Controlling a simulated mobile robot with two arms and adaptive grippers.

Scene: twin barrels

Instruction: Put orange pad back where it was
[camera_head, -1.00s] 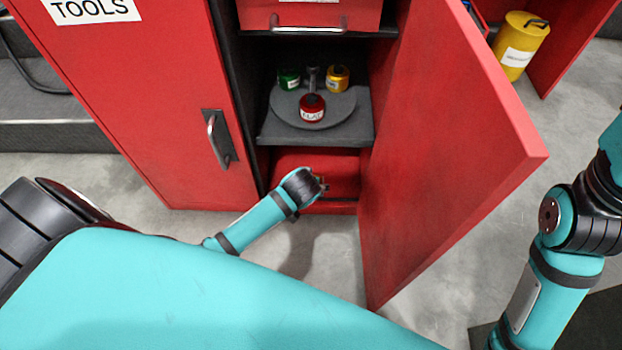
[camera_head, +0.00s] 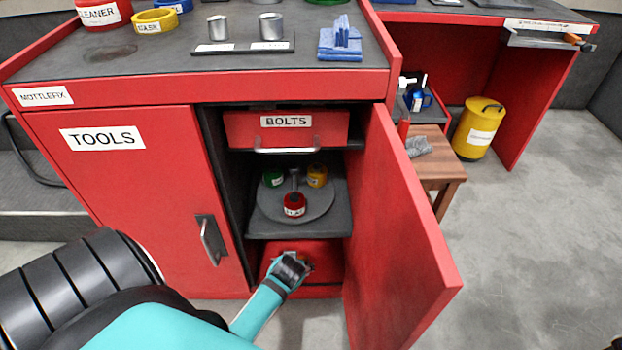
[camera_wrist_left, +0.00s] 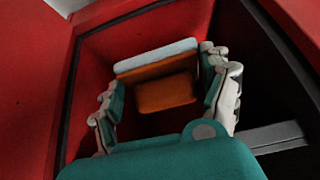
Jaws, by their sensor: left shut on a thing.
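The orange pad (camera_wrist_left: 165,93) shows between the fingers of my left gripper in the left wrist view, with a pale layer along its far edge. My left gripper (camera_wrist_left: 168,82) is shut on it, with a finger on either side. In the head view my left gripper (camera_head: 300,261) is at the lower compartment (camera_head: 322,264) of the red cabinet, below the turntable shelf. The pad is mostly hidden there by my wrist. My right gripper is not in view.
The cabinet's right door (camera_head: 400,235) stands open beside the compartment. A turntable (camera_head: 318,205) with red, green and yellow containers sits above. The bolts drawer (camera_head: 285,130) is higher up. A wooden stool (camera_head: 438,170) and yellow canister (camera_head: 478,130) stand to the right.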

